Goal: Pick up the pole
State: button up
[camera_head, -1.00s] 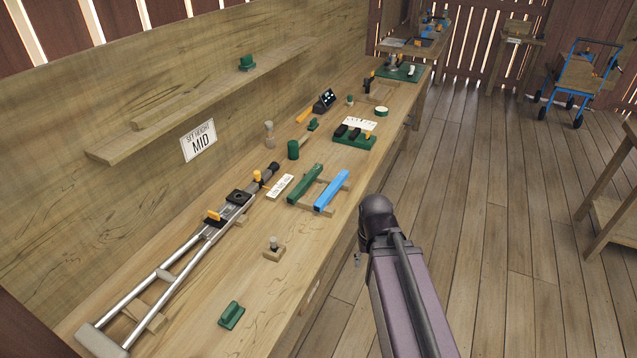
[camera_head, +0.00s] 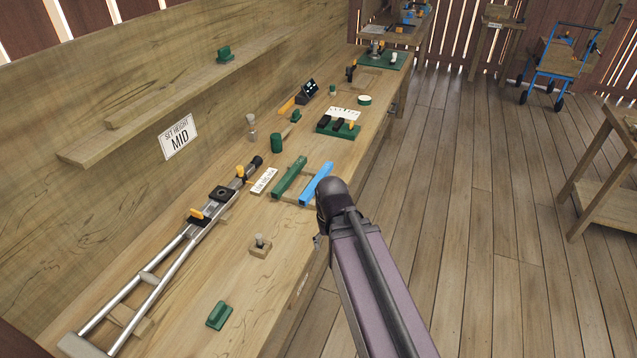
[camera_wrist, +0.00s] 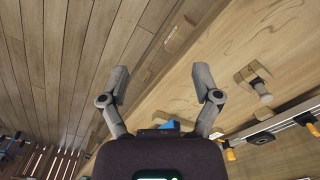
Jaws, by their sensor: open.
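A long pole-like assembly with silver tubes (camera_head: 160,277), a dark upper end and orange knobs lies along the left of the bench; which part the task calls the pole is not clear. Its silver tube (camera_wrist: 290,121) and orange knobs show at the lower right in the wrist view. A green bar (camera_head: 290,177) and a blue bar (camera_head: 317,183) lie side by side farther along the bench. My gripper (camera_wrist: 162,80) is open and empty in the wrist view, its fingers apart near the bench edge. In the head view it is mostly hidden behind my arm.
The wooden bench (camera_head: 240,303) also holds a small block with a grey peg (camera_head: 260,246), a green handle piece (camera_head: 219,315) and a green cylinder (camera_head: 277,143). A shelf (camera_head: 150,120) runs along the back wall. Open floor lies right; a blue cart (camera_head: 550,75) stands far right.

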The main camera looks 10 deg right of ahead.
aim_at(307, 193)
jog(key=w+r+m+p, duration=0.2)
jog(key=w+m, duration=0.1)
jog(key=w, duration=1.1)
jog(key=w+r+m+p, duration=0.3)
jog(key=w+m, duration=0.1)
jog(key=w, duration=1)
jog(key=shift+w+r+m, duration=0.3)
jog(key=shift+a+f, duration=0.1)
jog(key=shift+f, duration=0.1)
notch_tip(307, 193, down, 8)
jog(key=b, duration=0.8)
jog(key=shift+f, duration=0.1)
jog(key=shift+f, duration=0.1)
jog(key=shift+w+f+b, duration=0.15)
jog(key=shift+f+b, duration=2.4)
jog(key=shift+b, duration=0.1)
grip_shut()
